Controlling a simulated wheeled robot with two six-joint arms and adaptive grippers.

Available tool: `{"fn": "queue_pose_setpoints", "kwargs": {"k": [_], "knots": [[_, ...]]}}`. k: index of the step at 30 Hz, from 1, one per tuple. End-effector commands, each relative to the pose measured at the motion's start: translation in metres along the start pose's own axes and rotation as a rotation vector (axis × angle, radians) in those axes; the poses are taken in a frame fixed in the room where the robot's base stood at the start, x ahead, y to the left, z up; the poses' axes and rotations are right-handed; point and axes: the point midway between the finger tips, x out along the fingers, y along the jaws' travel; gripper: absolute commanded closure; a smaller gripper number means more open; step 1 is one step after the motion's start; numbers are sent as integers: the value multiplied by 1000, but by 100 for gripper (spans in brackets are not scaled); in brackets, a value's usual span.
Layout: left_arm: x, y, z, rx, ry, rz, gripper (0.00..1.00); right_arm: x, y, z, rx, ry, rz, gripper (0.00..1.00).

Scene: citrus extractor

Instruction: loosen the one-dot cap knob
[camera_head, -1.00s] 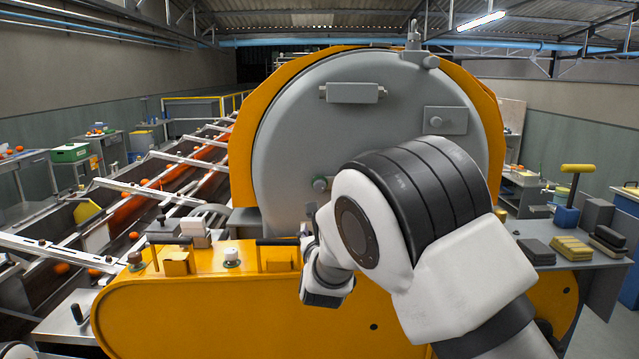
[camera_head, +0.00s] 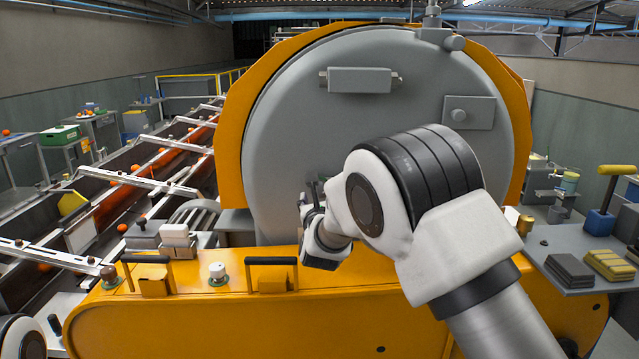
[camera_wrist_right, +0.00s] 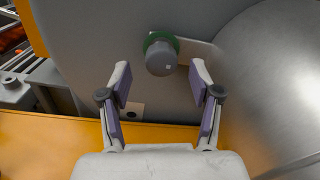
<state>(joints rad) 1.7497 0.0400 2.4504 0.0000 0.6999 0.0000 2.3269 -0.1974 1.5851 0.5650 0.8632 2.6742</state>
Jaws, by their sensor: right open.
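The cap knob (camera_wrist_right: 161,58) is a grey round knob with a green collar on the grey drum face (camera_wrist_right: 90,40). One small pale mark shows on its front in the right wrist view. My right gripper (camera_wrist_right: 160,75) is open there, its two purple-padded fingers apart. The knob shows just above and between the fingertips, and I see no contact. In the head view my right gripper (camera_head: 312,192) is in front of the drum's lower part and hides most of the knob area. My left gripper is not in view.
The yellow housing (camera_head: 230,325) runs below the drum and carries black handles, a white knob (camera_head: 218,272) and a brown knob (camera_head: 110,277). Conveyor rails with oranges lie left. A grey side table (camera_head: 560,274) with stacked pads stands right.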

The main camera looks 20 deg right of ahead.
Motion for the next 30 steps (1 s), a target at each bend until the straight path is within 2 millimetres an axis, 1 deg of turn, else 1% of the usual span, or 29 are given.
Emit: {"fn": "queue_pose_setpoints", "kwargs": {"k": [1, 3, 6, 9, 14, 15, 17, 18, 20, 30], "knots": [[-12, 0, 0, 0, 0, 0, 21, 11, -2, 5, 2, 2, -2, 36], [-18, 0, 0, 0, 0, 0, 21, 23, -2, 4, 2, 2, -1, 36], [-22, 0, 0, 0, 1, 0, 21, 36, -2, 3, 1, 1, -1, 36], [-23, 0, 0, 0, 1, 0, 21, 41, -1, 1, 0, 1, -1, 36], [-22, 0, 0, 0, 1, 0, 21, 41, -1, 0, 0, 1, -1, 36], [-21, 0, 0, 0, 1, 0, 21, 41, -1, 0, 0, 0, -1, 40], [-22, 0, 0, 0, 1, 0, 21, 41, -1, 0, 0, 0, -1, 61], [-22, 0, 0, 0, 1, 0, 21, 41, -1, 0, 0, 1, -1, 75], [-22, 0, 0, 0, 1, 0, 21, 41, -1, 0, 0, 0, -1, 97], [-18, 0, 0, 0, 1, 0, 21, 41, -1, -1, -17, 1, -1, 97]]}}
